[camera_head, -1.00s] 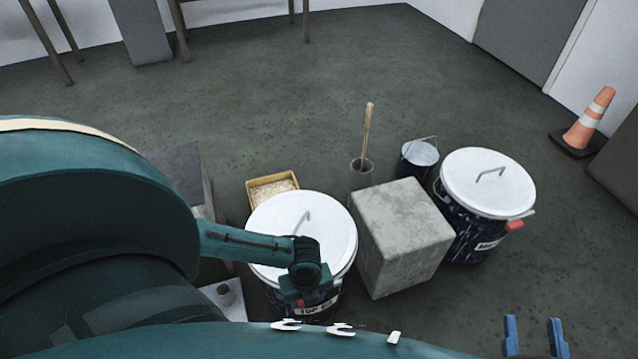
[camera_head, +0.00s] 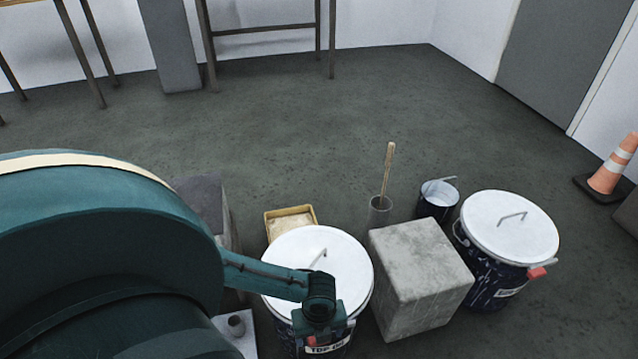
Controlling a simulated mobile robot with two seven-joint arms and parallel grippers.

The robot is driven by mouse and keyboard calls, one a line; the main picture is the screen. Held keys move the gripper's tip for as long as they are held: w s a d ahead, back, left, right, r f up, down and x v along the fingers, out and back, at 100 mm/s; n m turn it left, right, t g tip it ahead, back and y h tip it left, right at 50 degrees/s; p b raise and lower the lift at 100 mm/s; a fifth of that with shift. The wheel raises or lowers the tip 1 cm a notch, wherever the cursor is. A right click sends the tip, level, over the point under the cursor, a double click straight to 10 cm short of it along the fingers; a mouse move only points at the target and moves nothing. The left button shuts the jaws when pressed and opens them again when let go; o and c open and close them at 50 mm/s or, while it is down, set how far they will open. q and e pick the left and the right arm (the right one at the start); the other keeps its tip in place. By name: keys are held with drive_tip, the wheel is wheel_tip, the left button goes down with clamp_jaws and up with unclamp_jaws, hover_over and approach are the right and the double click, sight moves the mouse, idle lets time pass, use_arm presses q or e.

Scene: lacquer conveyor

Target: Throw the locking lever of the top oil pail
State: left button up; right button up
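The top oil pail (camera_head: 336,267) stands on the floor at the lower middle, with a white lid, a lid handle and a label that is partly readable. My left arm comes in from the left across its lid. My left gripper (camera_head: 318,322) is at the pail's front rim, pointing down, its fingers hidden or too small to make out. A small red piece, perhaps the locking lever (camera_head: 310,341), shows beside the gripper, mostly hidden. I cannot tell whether they touch. My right gripper is out of view.
A concrete block (camera_head: 420,275) stands just right of the pail. Beyond it is a second white-lidded pail (camera_head: 510,228) with a red lever (camera_head: 537,273). A yellow tray (camera_head: 290,221), a cylinder with a stick (camera_head: 380,208) and a small dark pail (camera_head: 437,200) stand behind. Open floor lies farther back.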

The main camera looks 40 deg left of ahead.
use_arm(q)
wheel_tip(320, 180, up, 12)
drive_tip(key=p, duration=0.4)
drive_tip(key=shift+p, duration=0.4)
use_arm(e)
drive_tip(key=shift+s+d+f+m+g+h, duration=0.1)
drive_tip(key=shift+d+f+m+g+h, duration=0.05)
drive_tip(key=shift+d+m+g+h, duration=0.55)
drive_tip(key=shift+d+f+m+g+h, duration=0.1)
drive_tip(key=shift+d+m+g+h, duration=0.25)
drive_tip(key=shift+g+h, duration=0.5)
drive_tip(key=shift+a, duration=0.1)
